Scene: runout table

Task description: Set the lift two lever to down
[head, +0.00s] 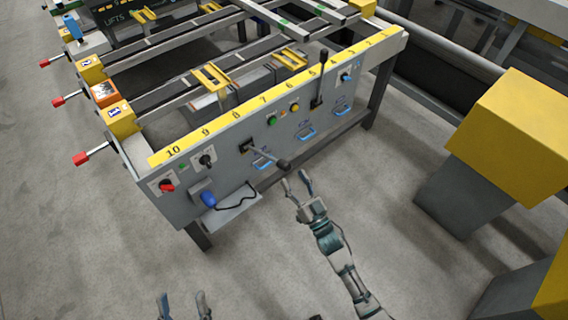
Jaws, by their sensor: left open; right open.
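The grey control panel (228,148) on the table's side carries two black-knobbed levers. One lever (266,153) sticks out from the panel's middle, its knob at the lower right end. The other lever (320,78), further right, stands upright with its knob above the panel's top edge. I cannot read which one is lift two. My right gripper (297,186) is open and empty, just below and right of the near lever's knob; I cannot tell whether it touches it. My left gripper (183,306) is open and empty at the bottom edge, well away from the panel.
Red-tipped handles (82,158) stick out left. A yellow-topped block (515,135) stands right. Floor in front is clear.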

